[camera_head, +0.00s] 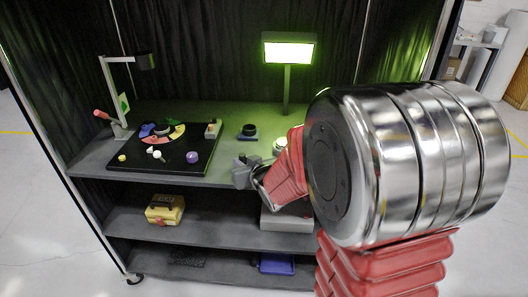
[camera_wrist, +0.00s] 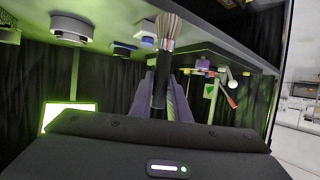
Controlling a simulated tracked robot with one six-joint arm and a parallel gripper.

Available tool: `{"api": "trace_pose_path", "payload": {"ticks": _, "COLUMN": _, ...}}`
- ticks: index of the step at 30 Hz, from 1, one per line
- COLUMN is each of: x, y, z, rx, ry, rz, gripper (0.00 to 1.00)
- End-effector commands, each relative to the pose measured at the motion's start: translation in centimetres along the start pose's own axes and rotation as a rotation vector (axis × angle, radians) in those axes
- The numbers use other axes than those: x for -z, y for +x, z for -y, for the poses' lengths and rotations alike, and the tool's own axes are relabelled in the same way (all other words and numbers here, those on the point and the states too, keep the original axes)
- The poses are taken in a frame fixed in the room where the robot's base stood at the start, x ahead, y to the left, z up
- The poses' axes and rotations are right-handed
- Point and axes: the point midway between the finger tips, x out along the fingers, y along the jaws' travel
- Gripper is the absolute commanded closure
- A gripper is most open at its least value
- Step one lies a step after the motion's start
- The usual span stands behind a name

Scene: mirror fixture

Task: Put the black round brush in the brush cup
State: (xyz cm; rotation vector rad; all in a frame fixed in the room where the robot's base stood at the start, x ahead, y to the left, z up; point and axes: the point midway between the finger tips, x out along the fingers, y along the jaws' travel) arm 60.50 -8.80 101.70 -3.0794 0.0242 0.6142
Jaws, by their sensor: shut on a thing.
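My gripper (camera_head: 255,178) is in front of the shelf unit's top shelf, near its front edge. In the wrist view, where the scene appears upside down, its fingers (camera_wrist: 167,98) are shut on the black round brush (camera_wrist: 168,32). The brush has a dark handle between the fingers, a metal ferrule and pale brown bristles pointing up in that picture. The brush cannot be made out in the head view. A pale round holder (camera_head: 280,144) and a dark round item (camera_head: 248,131) stand behind the gripper. I cannot tell which one is the brush cup.
A black board (camera_head: 140,163) with coloured pieces and small knobs lies left on the top shelf (camera_head: 215,172). A lit lamp panel (camera_head: 289,52) stands at the back. A yellow box (camera_head: 165,209) sits below. My arm hides the shelf's right side.

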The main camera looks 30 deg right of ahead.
Motion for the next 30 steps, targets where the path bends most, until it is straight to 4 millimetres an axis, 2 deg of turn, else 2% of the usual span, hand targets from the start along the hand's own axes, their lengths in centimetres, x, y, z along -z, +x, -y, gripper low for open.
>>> {"api": "trace_pose_path", "payload": {"ticks": 1, "x": -0.6, "y": 0.4, "z": 1.5, "rx": 0.008, "ry": -0.001, "rz": 0.003, "gripper": 1.00}}
{"api": "trace_pose_path", "payload": {"ticks": 6, "x": -1.9, "y": 1.5, "z": 5.5, "rx": 0.014, "ry": -0.004, "rz": 0.002, "gripper": 1.00}}
{"api": "trace_pose_path", "payload": {"ticks": 12, "x": -2.9, "y": 2.4, "z": 8.6, "rx": 0.016, "ry": -0.006, "rz": 0.000, "gripper": 1.00}}
{"api": "trace_pose_path", "payload": {"ticks": 16, "x": -3.2, "y": 2.6, "z": 9.2, "rx": 0.014, "ry": -0.006, "rz": 0.000, "gripper": 1.00}}
{"api": "trace_pose_path", "payload": {"ticks": 30, "x": -3.1, "y": 2.6, "z": 9.2, "rx": 0.014, "ry": -0.005, "rz": -0.001, "gripper": 1.00}}
